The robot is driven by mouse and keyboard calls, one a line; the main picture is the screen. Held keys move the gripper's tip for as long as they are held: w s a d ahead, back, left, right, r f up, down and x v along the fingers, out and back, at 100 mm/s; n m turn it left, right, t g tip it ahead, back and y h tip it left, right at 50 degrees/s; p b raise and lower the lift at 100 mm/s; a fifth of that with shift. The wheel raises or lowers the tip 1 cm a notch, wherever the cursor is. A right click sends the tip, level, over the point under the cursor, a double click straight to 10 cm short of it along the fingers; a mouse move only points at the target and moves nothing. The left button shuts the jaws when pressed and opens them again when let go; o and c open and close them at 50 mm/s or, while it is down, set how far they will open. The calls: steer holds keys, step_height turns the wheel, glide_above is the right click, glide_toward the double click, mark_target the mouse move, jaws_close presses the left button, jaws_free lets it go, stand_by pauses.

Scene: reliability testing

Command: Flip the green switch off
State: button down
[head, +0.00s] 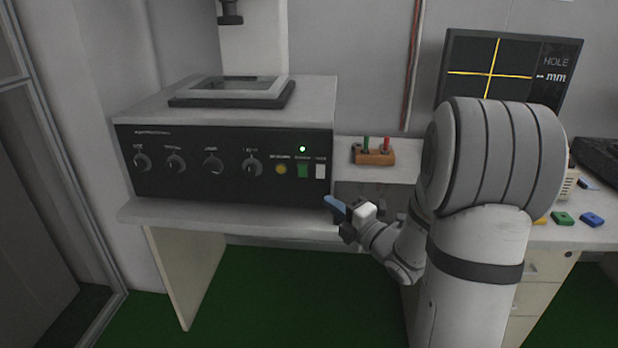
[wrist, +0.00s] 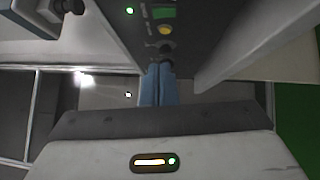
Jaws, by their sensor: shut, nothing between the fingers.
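The green switch (head: 302,170) is on the right part of the black front panel of a grey machine (head: 232,164). A lit green light (head: 302,149) is just above it. A white switch (head: 320,171) is to its right and a yellow round button (head: 281,169) to its left. In the wrist view the green switch (wrist: 163,13) is at the top, beyond my fingertips. My gripper (head: 334,202) is shut and empty, with blue fingers. It is low and right of the green switch, apart from it. The fingers also show in the wrist view (wrist: 160,70).
Several knobs (head: 212,163) line the panel's left side. A wooden block (head: 373,156) with red and green pegs stands on the bench behind my arm. A monitor (head: 505,68) stands at the back right. Coloured blocks (head: 563,218) lie at the right.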

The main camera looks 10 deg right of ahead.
steer(key=shift+w, duration=0.15)
glide_toward(303, 171)
steer(key=w+a+r, duration=0.1)
steer(key=w+a, duration=0.3)
steer(key=shift+w+d+r+p, duration=0.1)
steer(key=shift+w+r+p, duration=0.1)
steer(key=shift+w, duration=0.15)
steer(key=shift+w+r+p, duration=0.1)
steer(key=shift+w+p, duration=0.1)
steer(key=shift+w, duration=0.15)
